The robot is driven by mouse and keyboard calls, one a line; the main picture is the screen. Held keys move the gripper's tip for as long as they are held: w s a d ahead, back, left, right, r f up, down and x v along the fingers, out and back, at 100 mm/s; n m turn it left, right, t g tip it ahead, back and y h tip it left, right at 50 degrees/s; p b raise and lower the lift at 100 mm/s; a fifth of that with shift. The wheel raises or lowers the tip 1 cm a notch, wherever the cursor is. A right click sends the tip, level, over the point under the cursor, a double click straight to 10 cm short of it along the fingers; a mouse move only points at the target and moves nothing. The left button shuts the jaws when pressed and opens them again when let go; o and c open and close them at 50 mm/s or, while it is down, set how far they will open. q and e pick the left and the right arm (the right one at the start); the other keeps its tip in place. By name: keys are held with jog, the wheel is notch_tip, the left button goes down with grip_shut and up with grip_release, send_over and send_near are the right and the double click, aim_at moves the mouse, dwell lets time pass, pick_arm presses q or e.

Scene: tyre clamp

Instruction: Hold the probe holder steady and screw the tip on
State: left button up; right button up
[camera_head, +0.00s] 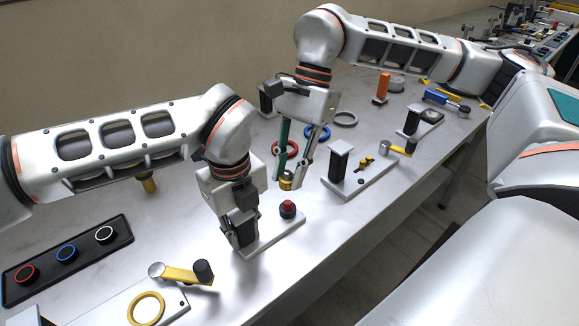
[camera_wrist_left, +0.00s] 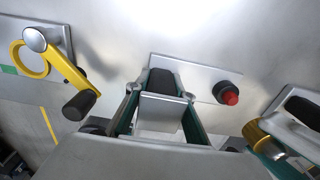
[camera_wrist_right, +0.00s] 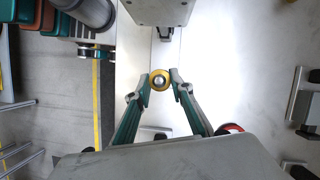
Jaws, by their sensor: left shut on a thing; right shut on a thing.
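The probe holder appears to be the grey base plate (camera_head: 270,232) with a dark block (camera_wrist_left: 162,80) and a black peg with a red top (camera_head: 288,209); the peg also shows in the left wrist view (camera_wrist_left: 228,94). My left gripper (camera_head: 241,236) is shut on the dark block, one finger on each side. My right gripper (camera_head: 287,180) is shut on a small brass-coloured tip (camera_wrist_right: 159,80) with a silver centre. It holds the tip above and beyond the red-topped peg, apart from it. The tip's underside is hidden.
A yellow crank handle (camera_head: 187,275) and a yellow ring (camera_head: 146,309) are at the front left. A black tray (camera_head: 75,258) with several ringed knobs lies at left. Another plate with a dark block (camera_head: 340,165) stands at right. Red (camera_head: 286,148) and blue (camera_head: 318,132) rings lie behind.

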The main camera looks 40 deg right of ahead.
aim_at(286, 202)
jog(key=shift+f, duration=2.05)
jog(key=shift+f, duration=1.1)
grip_shut()
jog(key=m+t, duration=0.1)
jog(key=m, duration=0.1)
jog(key=shift+s+m, duration=0.2)
jog(key=shift+m, duration=0.8)
jog(key=shift+t, duration=0.3)
jog(key=shift+s+m+t, duration=0.1)
jog(key=shift+m+t, duration=0.3)
jog(key=shift+m, duration=0.7)
jog(key=shift+m+t, duration=0.4)
jog(key=shift+m, duration=0.6)
